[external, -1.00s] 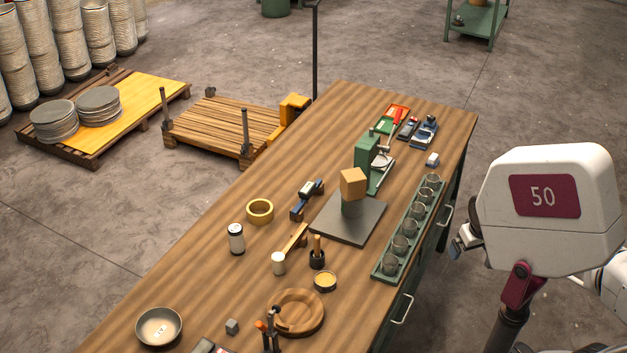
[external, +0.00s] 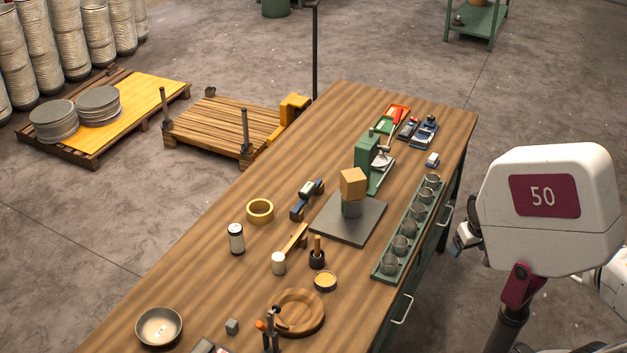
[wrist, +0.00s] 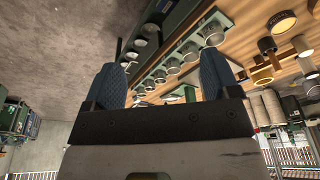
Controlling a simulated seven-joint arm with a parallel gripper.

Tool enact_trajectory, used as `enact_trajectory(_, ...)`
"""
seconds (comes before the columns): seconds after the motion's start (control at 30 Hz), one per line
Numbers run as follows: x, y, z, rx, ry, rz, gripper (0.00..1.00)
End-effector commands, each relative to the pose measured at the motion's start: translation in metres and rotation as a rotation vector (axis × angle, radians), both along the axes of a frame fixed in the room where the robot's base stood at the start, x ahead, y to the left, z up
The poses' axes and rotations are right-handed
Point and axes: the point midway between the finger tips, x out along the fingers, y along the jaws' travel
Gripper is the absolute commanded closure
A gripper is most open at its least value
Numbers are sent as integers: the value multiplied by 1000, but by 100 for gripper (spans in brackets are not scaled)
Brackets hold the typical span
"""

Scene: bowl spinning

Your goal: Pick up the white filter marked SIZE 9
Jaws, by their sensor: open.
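My gripper (external: 466,238) is off the bench's right side, partly hidden behind my arm's white housing, far from the cylinder. In the wrist view my gripper (wrist: 160,80) shows two blue fingers spread wide with nothing held between them. I cannot tell for sure whether the cylinder shows in the wrist view.
A green rack of cups (external: 405,235) lines the right edge. A grey bowl (external: 159,327) is at front left.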

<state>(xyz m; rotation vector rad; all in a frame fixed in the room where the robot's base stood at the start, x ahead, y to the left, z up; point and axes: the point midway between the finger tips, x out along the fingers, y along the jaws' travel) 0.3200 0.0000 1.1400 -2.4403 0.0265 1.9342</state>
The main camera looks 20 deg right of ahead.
Motion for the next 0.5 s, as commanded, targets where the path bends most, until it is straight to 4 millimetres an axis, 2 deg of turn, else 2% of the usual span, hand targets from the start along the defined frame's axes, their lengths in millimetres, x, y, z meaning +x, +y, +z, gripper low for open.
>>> enact_trajectory(0.27,37,30,6,128,26,-74,18)
enact_trajectory(0.5,91,79,15,311,79,-195,18)
